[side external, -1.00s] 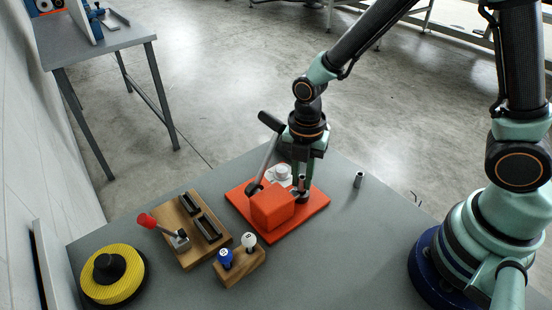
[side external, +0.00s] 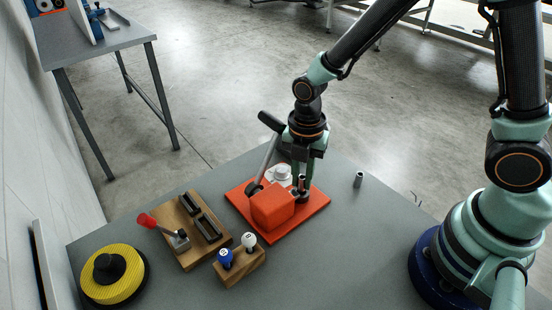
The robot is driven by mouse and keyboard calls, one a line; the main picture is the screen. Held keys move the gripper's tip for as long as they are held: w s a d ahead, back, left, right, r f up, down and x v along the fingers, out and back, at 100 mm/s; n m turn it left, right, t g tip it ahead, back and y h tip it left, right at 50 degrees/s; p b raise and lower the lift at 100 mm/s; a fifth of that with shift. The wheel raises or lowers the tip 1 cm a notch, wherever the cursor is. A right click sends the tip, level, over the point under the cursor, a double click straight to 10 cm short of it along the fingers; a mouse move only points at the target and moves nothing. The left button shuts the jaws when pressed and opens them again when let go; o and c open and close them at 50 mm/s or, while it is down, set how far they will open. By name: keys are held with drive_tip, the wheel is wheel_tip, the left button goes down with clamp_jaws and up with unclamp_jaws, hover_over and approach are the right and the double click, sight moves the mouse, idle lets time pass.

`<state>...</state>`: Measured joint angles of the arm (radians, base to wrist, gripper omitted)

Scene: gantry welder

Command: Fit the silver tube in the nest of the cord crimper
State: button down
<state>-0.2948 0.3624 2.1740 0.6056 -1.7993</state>
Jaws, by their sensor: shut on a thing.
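The cord crimper (side external: 272,207) is an orange base plate with an orange block and a raised lever with a black handle. My gripper (side external: 301,187) points down over the right side of the crimper, beside the block. It is shut on a small silver tube (side external: 302,181), which stands roughly upright between the fingers. The nest is hidden by the block and fingers, so I cannot tell whether the tube is seated. A second short silver tube (side external: 358,180) stands upright on the table to the right, apart from the crimper.
A wooden block with a red-handled lever (side external: 163,230) and dark slots lies to the left. A small wooden stand (side external: 240,266) holds a blue and a white knob. A yellow round pad (side external: 113,277) is at the front left. The table right of the crimper is mostly clear.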

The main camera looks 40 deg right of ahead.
sight(302, 188)
drive_tip(key=c, duration=0.7)
unclamp_jaws()
wheel_tip(302, 188, up, 12)
drive_tip(key=shift+s+d+r+m+t, duration=0.85)
drive_tip(key=shift+d+r+m, duration=0.7)
drive_tip(key=shift+m, duration=2.45)
drive_tip(key=shift+s+d+r+m+t, duration=0.65)
drive_tip(key=shift+d+r+m+t, duration=0.8)
drive_tip(key=shift+m, duration=2.55)
drive_tip(key=shift+s+d+r+m+t, duration=0.65)
drive_tip(key=shift+d+r+m, duration=0.95)
drive_tip(key=shift+m, duration=2.4)
drive_tip(key=shift+s+d+f, duration=0.1)
drive_tip(key=shift+d+f, duration=0.3)
drive_tip(key=shift+f, duration=0.05)
